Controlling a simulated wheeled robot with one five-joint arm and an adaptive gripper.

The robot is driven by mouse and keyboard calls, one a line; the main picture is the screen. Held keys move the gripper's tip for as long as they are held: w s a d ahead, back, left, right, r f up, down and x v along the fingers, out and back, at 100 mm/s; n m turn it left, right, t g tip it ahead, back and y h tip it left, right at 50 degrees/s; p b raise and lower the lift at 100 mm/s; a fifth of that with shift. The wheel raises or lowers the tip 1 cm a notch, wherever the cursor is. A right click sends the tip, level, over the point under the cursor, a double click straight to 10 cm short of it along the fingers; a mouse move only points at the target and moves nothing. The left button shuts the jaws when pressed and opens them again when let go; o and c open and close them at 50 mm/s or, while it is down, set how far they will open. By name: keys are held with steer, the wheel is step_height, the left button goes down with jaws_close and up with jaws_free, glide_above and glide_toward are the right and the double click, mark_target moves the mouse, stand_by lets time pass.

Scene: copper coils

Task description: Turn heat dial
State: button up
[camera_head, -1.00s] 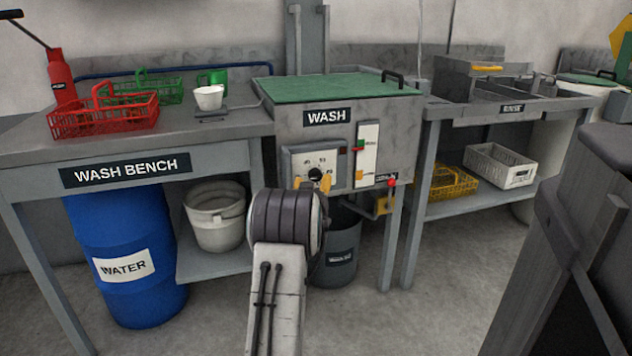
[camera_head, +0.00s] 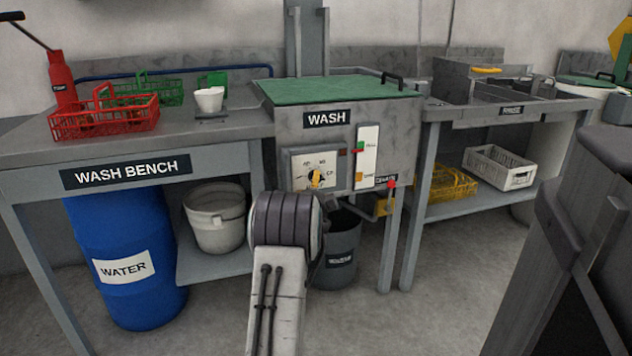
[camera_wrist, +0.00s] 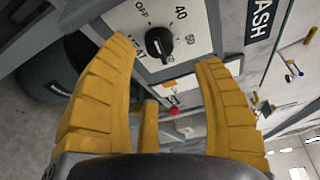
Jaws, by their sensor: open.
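The heat dial (camera_wrist: 159,44) is a round black knob with a pale mark on a light panel. OFF, HEAT and numbers are printed around it in the wrist view. The panel (camera_head: 300,170) is on the front of the grey WASH unit (camera_head: 290,128). My gripper (camera_wrist: 166,52) is open and empty. Its yellow fingers are spread on either side of the dial in the wrist view, with a visible gap on each side. In the head view a yellow fingertip (camera_head: 316,178) covers much of the dial, and my arm hides most of the gripper.
A white strip panel (camera_head: 367,153) with coloured markers is right of the dial. A red knob (camera_head: 392,183) marks the DRAIN below it. A grey bucket (camera_head: 342,250) stands under the unit. The wash bench (camera_head: 215,158) holds baskets (camera_head: 130,121) on the left.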

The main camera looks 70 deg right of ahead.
steer(key=b+x, duration=0.1)
steer(key=x, duration=0.5)
steer(key=shift+d, duration=0.35)
stand_by(0.4)
steer(key=shift+r, duration=0.1)
jaws_close()
stand_by(0.3)
